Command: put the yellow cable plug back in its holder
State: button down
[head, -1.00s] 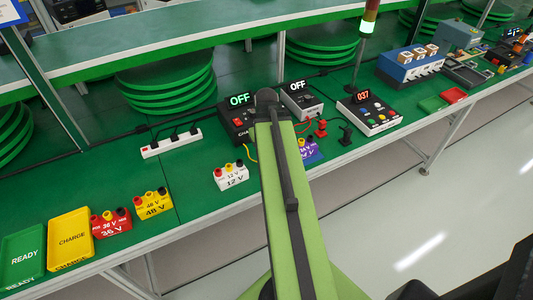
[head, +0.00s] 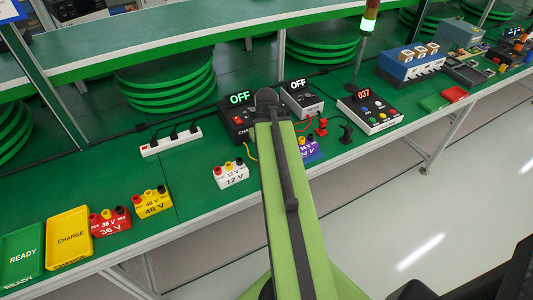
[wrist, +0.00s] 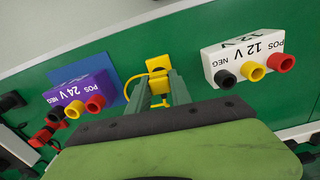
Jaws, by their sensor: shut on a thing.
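In the wrist view my gripper (wrist: 161,88) points down over the green bench, its two fingers closed on the yellow cable plug (wrist: 160,85). A yellow block (wrist: 158,63) shows just beyond the fingertips, touching or very close to the plug; I cannot tell whether it is the holder or part of the plug. A bit of yellow cable (wrist: 160,102) shows between the fingers. In the head view my arm hides the gripper and plug; only a piece of yellow cable (head: 250,152) shows left of the arm.
The white 12 V box (wrist: 247,62) stands right of my gripper, the purple 24 V box (wrist: 78,94) left, by a blue mat (wrist: 88,76). Red (head: 321,127) and black (head: 345,134) plugs stand right of my arm. A charger reading OFF (head: 238,119) is behind.

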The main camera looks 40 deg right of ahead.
jog(key=shift+f+b, duration=0.5)
dwell(0.6)
jog(key=c, duration=1.1)
grip_release()
jog(key=shift+r+p, duration=3.85)
